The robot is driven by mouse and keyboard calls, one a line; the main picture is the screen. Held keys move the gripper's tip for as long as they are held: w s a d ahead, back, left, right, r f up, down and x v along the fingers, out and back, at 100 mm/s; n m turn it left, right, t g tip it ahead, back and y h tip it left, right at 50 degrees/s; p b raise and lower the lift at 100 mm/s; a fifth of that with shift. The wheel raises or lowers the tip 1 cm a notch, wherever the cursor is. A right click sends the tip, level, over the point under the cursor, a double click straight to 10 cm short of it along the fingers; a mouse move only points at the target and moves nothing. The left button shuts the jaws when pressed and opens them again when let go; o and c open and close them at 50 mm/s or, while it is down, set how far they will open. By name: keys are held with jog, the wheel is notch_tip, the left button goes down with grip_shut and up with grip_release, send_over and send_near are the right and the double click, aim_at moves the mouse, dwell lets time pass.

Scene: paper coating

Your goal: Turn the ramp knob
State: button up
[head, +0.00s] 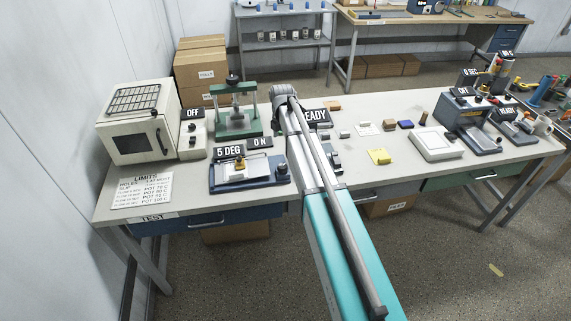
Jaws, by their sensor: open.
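A device with a blue base (225,187) and a pale plate stands at the left front of the bench, with signs reading "5 DEG" (229,151) and "ON" (260,142). A small brass-coloured piece (240,164) sits on its plate. A small dark part shows at its right end; I cannot tell which part is the ramp knob. My arm reaches from the bottom of the head view across the bench, right of this device. My gripper is not visible; the arm's far bend is above the bench's back part.
A white oven (134,145), a small box marked "OFF" (190,140) and a green press (237,124) stand behind and left. A limits sheet (141,191) lies at the front left. A device marked "READY" (317,116) is partly behind my arm. More instruments stand at the right.

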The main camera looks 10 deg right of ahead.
aim_at(283, 166)
jog(key=shift+f, duration=0.1)
dwell(0.3)
notch_tip(283, 166, down, 14)
jog(key=b, duration=1.4)
jog(key=shift+r, duration=0.2)
